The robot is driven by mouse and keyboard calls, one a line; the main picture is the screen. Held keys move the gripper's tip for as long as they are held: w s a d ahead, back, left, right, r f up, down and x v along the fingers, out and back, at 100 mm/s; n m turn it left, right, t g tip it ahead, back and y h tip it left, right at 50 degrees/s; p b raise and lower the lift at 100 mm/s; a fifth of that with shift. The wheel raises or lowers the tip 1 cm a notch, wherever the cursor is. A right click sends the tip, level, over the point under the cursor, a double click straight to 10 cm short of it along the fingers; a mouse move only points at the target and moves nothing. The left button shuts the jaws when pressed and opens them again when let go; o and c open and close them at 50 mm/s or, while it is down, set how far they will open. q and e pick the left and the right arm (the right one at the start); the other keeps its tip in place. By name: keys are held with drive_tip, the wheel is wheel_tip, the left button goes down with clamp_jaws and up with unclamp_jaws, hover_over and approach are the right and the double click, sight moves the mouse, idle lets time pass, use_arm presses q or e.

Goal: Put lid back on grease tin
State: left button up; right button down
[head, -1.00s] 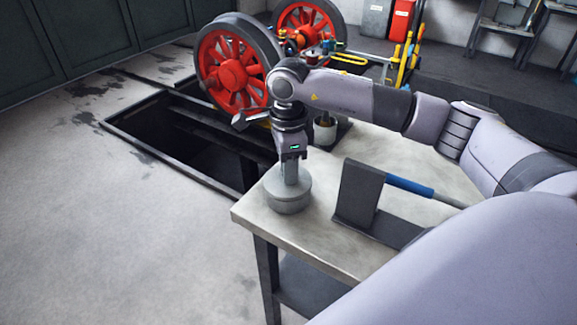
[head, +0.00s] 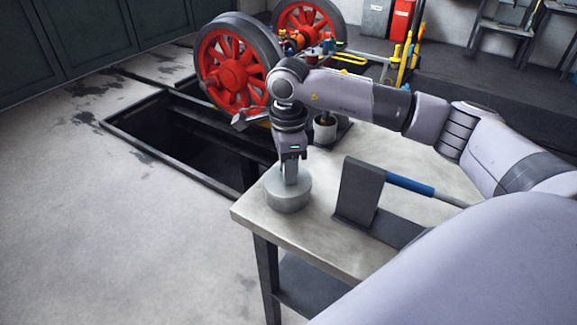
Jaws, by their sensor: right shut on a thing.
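The grey round grease tin (head: 288,204) stands upright near the left corner of the workbench. Its flat grey lid (head: 273,183) shows at the top of the tin, level as far as I can see. Lid and tin are nearly the same grey, so I cannot tell whether the lid is fully seated. My right gripper (head: 290,176) points straight down over the middle of the lid and is shut on it. The fingers hide the part that they hold. My left gripper is not in view.
A dark angled metal plate (head: 359,190) stands on the workbench (head: 325,240) right of the tin, beside a blue-handled tool (head: 410,185). A pot with a brush (head: 325,130) stands behind. An open floor pit (head: 190,140) and red wheels (head: 235,70) lie beyond.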

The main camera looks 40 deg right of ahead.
drive_tip(key=shift+c, duration=1.9)
unclamp_jaws()
drive_tip(key=shift+r, duration=0.1)
drive_tip(key=shift+r+p, duration=2.35)
drive_tip(key=shift+r, duration=1)
clamp_jaws()
drive_tip(key=shift+f, duration=0.2)
